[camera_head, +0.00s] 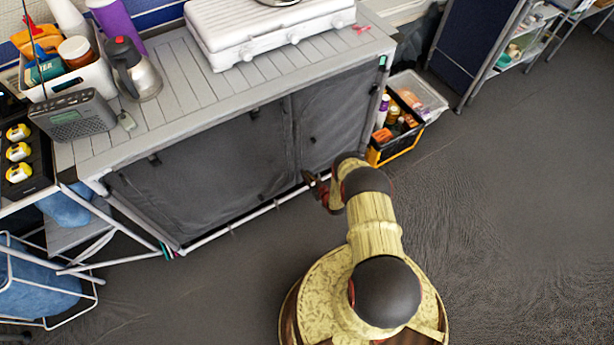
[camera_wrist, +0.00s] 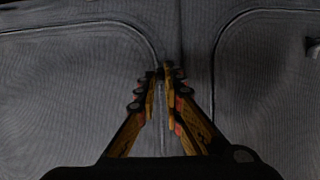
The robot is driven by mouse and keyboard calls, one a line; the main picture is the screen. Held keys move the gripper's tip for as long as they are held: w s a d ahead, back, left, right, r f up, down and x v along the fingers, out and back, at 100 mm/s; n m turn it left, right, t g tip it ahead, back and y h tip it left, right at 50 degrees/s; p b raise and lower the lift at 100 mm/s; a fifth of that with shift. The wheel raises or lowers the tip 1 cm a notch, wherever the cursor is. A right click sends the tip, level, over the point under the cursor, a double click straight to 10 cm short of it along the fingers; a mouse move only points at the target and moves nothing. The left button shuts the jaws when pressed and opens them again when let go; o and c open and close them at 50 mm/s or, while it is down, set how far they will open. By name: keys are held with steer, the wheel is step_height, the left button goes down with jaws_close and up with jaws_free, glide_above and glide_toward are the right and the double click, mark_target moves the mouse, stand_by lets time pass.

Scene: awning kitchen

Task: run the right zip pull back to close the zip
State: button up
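The grey fabric front (camera_head: 210,150) of the kitchen stand has two panels with a narrow upright strip between them. In the wrist view, a curved seam or zip line (camera_wrist: 110,22) edges the left panel and another zip line (camera_wrist: 222,40) edges the right panel. My gripper (camera_head: 312,180) is low at the front, near the strip. In the wrist view, my gripper's fingertips (camera_wrist: 163,72) are almost together in front of the strip, with only a narrow dark gap. I cannot make out the right zip pull or whether anything thin is between the tips.
A dark toggle (camera_wrist: 314,48) shows on the right panel. The stand's lower rail (camera_head: 262,210) runs below the fabric. A yellow-and-black crate (camera_head: 398,148) of bottles stands right of the stand. A white stove (camera_head: 265,35) is on top. The floor at right is clear.

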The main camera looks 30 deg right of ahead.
jaws_close()
stand_by(0.4)
